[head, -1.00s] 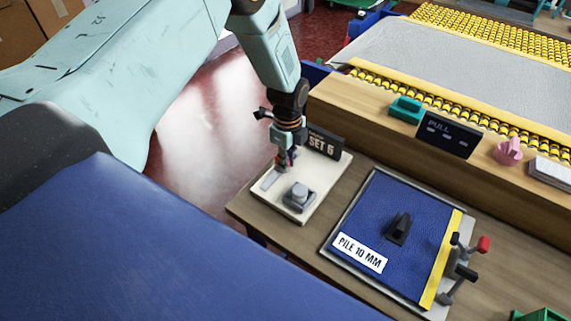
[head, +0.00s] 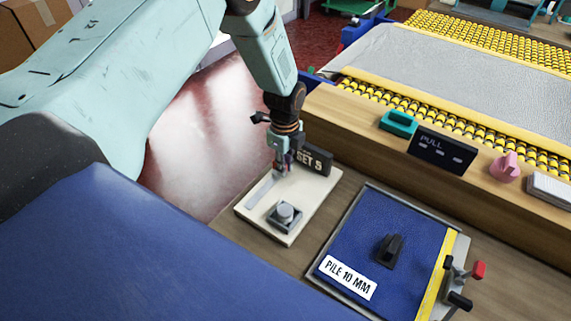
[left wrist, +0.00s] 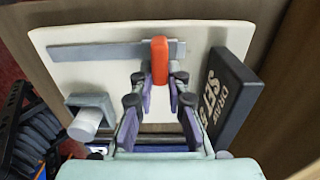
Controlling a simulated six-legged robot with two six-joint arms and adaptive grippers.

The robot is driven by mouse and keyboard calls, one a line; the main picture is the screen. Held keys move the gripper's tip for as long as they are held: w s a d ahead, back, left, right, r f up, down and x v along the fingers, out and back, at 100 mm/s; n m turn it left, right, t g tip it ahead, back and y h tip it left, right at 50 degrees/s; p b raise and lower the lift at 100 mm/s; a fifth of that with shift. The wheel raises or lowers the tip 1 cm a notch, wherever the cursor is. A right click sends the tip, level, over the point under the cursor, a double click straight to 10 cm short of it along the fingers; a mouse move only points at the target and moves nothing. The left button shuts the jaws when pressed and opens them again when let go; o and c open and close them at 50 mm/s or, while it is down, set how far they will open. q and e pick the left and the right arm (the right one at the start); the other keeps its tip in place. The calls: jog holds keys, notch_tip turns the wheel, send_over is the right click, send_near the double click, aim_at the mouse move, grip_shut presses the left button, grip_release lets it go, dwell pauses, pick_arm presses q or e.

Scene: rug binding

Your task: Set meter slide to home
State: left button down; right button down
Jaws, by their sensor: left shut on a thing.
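The meter slide is an orange knob (left wrist: 160,58) on a flat grey rail (head: 262,192), which also shows in the left wrist view (left wrist: 95,51). The rail lies on a cream board (head: 312,206). My left gripper (head: 281,169) points down at the rail's far end; in the left wrist view its fingers (left wrist: 161,85) are closed on the orange knob. In the head view the fingers hide the knob. A dark sign (head: 318,161) with "SET" and a digit stands beside the rail; the digit is hard to read. My right gripper is out of view.
A grey block with a round button (head: 285,212) sits on the board. To the right lie a blue pile sample (head: 355,230) with a black piece (head: 390,249) and a red-tipped lever (head: 479,268).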

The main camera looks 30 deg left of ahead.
pick_arm(q)
jog(key=shift+w, duration=0.25)
jog(key=c, duration=1.3)
grip_release()
jog(key=shift+w, duration=0.1)
jog(key=shift+s, duration=0.2)
notch_tip(320, 180, up, 12)
jog(key=shift+w+f, duration=0.1)
